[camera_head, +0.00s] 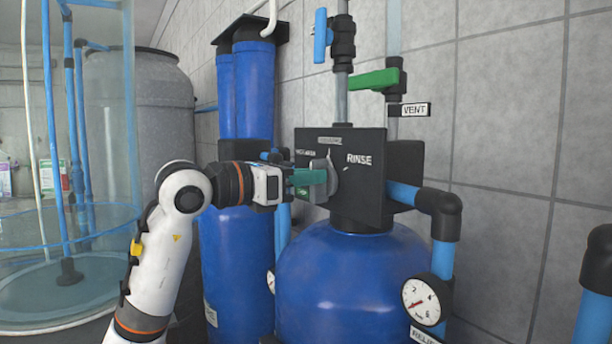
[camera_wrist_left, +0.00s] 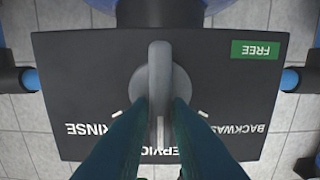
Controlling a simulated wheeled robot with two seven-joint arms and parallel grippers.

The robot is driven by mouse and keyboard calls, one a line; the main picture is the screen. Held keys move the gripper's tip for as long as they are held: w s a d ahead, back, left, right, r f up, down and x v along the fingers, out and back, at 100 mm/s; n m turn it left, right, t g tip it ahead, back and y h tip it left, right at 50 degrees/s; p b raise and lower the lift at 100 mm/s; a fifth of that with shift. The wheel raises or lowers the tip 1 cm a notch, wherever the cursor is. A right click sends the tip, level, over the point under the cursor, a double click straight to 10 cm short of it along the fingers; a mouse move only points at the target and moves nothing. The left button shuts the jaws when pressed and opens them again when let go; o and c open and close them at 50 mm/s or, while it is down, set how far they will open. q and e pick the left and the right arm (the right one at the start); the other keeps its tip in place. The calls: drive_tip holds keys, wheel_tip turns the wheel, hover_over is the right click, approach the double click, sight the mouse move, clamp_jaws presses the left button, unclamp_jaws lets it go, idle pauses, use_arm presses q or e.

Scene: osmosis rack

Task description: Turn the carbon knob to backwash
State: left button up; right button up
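The carbon knob is a grey round dial with a raised bar handle (camera_head: 332,174) on the front of a black valve head (camera_head: 372,150). In the left wrist view the knob (camera_wrist_left: 160,68) is seen upside down, and its white pointer lines up with the SERVICE label. RINSE lies to the left and BACKWASH to the right in that view. My left gripper (camera_head: 318,178) is at the knob. Its green fingers (camera_wrist_left: 160,104) lie on both sides of the handle, very close to it; I cannot tell whether they press on it. My right gripper is not in view.
A blue tank (camera_head: 350,275) stands under the valve head, with a pressure gauge (camera_head: 421,302) at its right. Blue filter housings (camera_head: 245,95) stand behind my left arm. A green-handled vent valve (camera_head: 375,80) is above. A green FREE tag (camera_wrist_left: 255,50) is on the valve face.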

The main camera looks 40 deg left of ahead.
use_arm(q)
clamp_jaws()
drive_tip(key=shift+a+n, duration=0.1)
drive_tip(key=shift+n, duration=0.2)
drive_tip(key=shift+w+a+f+n+b, duration=0.15)
drive_tip(key=shift+n+b, duration=0.25)
drive_tip(key=shift+n, duration=1.5)
drive_tip(key=shift+a+n+b, duration=0.1)
drive_tip(key=shift+n+b, duration=0.3)
drive_tip(key=shift+n, duration=1.5)
drive_tip(key=shift+w+a+f+n+b, duration=0.15)
drive_tip(key=shift+n+b, duration=0.25)
drive_tip(key=shift+n, duration=1.5)
drive_tip(key=shift+s, duration=0.1)
drive_tip(key=shift+o, duration=2.4)
unclamp_jaws()
